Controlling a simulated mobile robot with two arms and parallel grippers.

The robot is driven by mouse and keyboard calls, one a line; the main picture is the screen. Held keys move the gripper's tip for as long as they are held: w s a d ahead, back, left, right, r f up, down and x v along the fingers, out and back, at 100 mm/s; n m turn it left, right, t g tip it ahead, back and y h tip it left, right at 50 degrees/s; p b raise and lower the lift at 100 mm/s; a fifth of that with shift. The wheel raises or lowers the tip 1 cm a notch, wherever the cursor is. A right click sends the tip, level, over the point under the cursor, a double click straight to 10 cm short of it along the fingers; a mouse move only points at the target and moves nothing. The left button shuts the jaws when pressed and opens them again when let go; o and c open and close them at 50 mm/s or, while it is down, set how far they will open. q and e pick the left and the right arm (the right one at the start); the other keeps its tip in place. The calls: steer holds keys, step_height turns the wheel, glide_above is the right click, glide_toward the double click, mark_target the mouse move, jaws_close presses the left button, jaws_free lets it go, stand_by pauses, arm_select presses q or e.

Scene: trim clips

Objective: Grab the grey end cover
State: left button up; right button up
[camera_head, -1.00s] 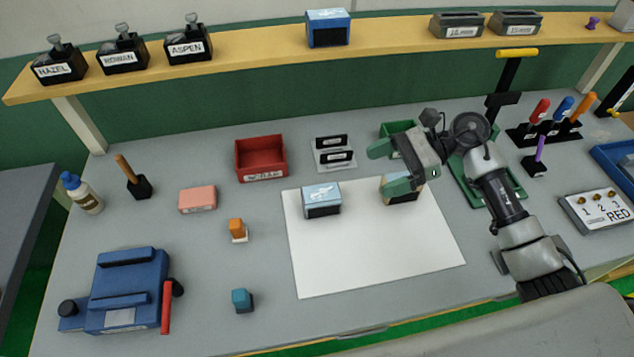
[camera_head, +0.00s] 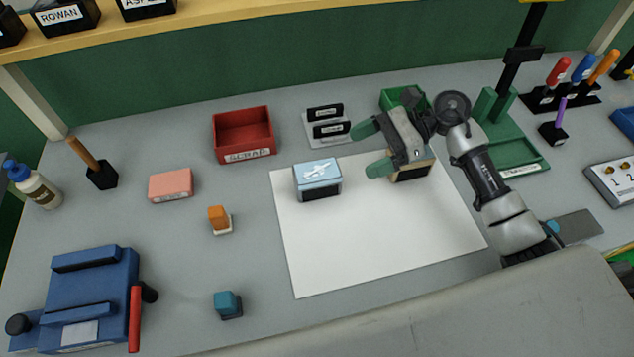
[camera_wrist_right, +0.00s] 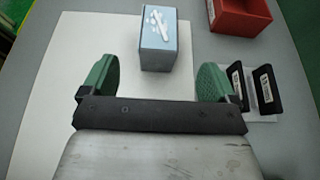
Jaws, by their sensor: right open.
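I cannot pick out a grey end cover for certain in either view. My right gripper (camera_head: 372,148) is open and empty above the white sheet, between a light blue box (camera_head: 318,178) and a tan box with a dark front (camera_head: 410,174). The gripper partly hides the tan box. The light blue box has a white picture on top. In the right wrist view, the open green fingers (camera_wrist_right: 157,72) point toward the light blue box (camera_wrist_right: 158,30), apart from it. My left gripper is not in view.
A grey holder with two black labelled pieces (camera_head: 327,129) stands behind the sheet, beside a red bin (camera_head: 243,132). The front of the white sheet (camera_head: 380,245) is clear.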

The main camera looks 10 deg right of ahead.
mark_target(326, 168)
steer(key=p+x, duration=0.1)
steer(key=x, duration=0.3)
steer(key=shift+r, duration=0.2)
steer(key=p+x, duration=0.2)
steer(key=x, duration=0.3)
steer(key=shift+a+f, duration=0.15)
steer(key=shift+a, duration=0.2)
steer(key=shift+a+f, duration=0.2)
steer(key=shift+d, duration=0.1)
steer(key=c, duration=1.1)
